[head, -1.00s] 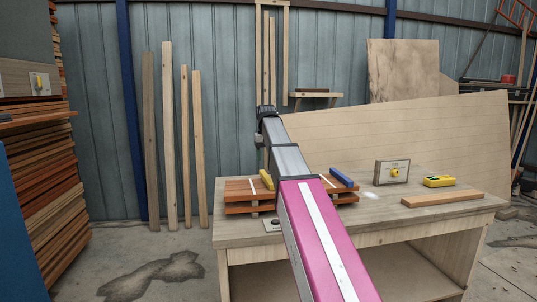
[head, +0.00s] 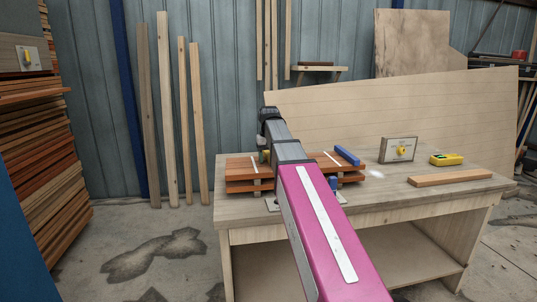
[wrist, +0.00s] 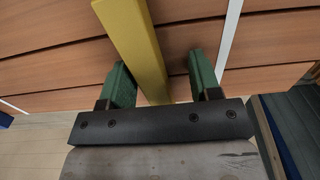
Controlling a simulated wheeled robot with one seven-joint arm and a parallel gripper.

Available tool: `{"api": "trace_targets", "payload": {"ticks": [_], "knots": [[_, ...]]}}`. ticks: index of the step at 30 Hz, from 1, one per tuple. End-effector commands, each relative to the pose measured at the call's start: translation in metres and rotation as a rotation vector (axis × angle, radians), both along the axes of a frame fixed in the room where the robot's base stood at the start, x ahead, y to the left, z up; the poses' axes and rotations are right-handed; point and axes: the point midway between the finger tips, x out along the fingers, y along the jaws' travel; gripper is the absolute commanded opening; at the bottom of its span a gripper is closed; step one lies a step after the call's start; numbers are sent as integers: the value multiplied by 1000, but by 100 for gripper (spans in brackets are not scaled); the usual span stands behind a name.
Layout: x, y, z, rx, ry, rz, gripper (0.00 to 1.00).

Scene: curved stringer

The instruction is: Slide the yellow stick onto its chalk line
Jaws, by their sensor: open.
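The yellow stick (wrist: 136,42) lies on the red-brown boards in the wrist view, running between the two green fingers of my gripper (wrist: 160,70). Another white line (wrist: 14,106) shows at the far left. In the head view my arm hides most of the stick and gripper; chalk lines show on the boards left (head: 253,165) and right (head: 333,160) of my arm.
A large panel leans behind.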

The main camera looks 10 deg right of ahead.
Motion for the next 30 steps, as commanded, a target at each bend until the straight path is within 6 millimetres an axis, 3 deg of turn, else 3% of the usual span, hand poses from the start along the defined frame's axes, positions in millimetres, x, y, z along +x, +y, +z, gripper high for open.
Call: {"api": "trace_targets", "payload": {"ticks": [5,10,11,30], "knots": [[0,0,0,0,0,0,57],[0,0,0,0,0,0,5],[0,0,0,0,0,0,3],[-11,19,0,0,0,-3,3]]}}
